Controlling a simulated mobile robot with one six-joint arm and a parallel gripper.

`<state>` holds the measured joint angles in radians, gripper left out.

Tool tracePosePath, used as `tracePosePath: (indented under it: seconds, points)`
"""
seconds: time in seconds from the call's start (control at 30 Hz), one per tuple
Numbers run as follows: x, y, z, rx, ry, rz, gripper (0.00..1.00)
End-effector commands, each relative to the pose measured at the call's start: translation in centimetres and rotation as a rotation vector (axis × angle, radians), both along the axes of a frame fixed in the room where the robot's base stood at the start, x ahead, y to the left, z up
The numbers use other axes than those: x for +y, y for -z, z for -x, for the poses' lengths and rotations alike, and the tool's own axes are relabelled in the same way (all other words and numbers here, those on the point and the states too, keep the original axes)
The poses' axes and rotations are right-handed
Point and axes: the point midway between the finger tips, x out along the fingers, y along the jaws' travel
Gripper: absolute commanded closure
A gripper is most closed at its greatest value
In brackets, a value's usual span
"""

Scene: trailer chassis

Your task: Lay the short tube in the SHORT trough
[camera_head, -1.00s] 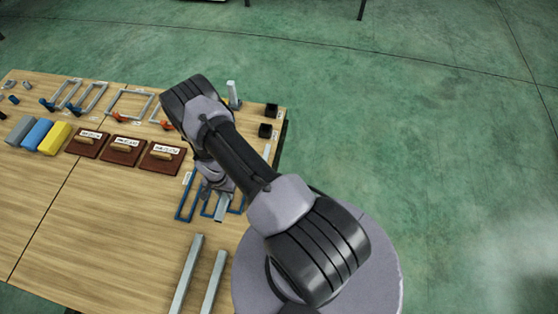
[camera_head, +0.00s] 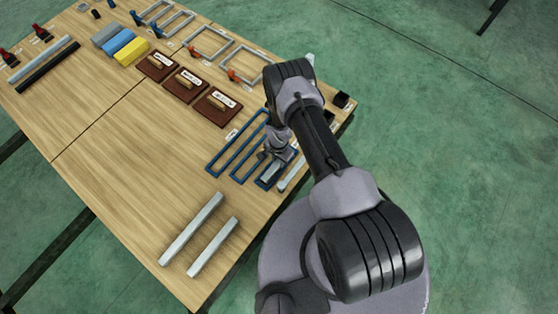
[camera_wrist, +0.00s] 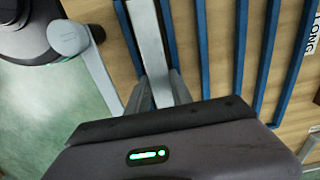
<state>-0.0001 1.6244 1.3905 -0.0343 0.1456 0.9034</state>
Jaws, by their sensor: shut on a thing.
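My gripper (camera_head: 276,160) is shut on a grey square tube, the short tube (camera_wrist: 150,45). In the wrist view the tube runs up from between the fingers. It lies lengthwise between the two leftmost blue rails (camera_wrist: 168,40), roughly parallel to them. In the head view the tube (camera_head: 271,173) is over the rightmost blue trough (camera_head: 262,186), close to the table's edge. I cannot tell whether it touches the trough floor or is a little above it. No SHORT label is readable. A LONG label (camera_wrist: 313,30) stands beyond the rails at the right.
Two longer grey tubes (camera_head: 192,230) (camera_head: 214,247) lie on the table's near part. A pale bar (camera_head: 292,176) lies along the table edge beside the troughs. Brown boards with handles (camera_head: 186,84) and coloured blocks (camera_head: 124,46) stand farther back. The table's middle is clear.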

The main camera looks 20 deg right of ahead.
Motion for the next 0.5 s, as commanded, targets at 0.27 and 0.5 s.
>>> tracePosePath:
  seconds: [0.27,0.5]
  points:
    - [-0.02,0.63,0.04,0.000,0.000,0.000,0.71]
    - [-0.02,-0.13,0.13,0.002,0.000,0.000,0.51]
